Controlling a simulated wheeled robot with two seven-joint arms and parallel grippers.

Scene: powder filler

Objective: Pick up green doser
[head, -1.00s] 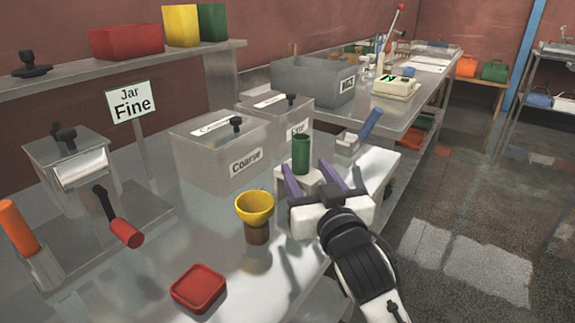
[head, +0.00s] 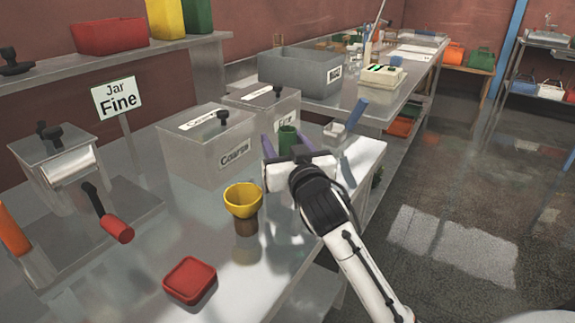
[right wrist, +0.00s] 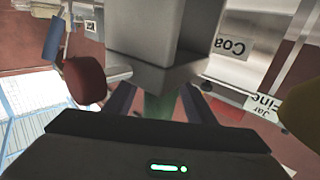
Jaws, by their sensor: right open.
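The green doser (head: 288,138) is a green cylinder standing upright near the far right part of the metal table. My right gripper (head: 288,144) is open, with its purple fingers on either side of the doser. The wrist and palm hide the doser's lower part in the head view. In the right wrist view the doser shows dark green (right wrist: 161,108) between the two spread fingers. I cannot tell whether either finger touches it. My left gripper is not in view.
The Coarse bin (head: 204,150) stands just left of the gripper. A yellow funnel cup (head: 243,203) on a brown base is nearer, and a red dish (head: 190,280) lies at the front. A blue-handled scoop (head: 352,120) is to the right. The Jar Fine sign (head: 117,97) stands left.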

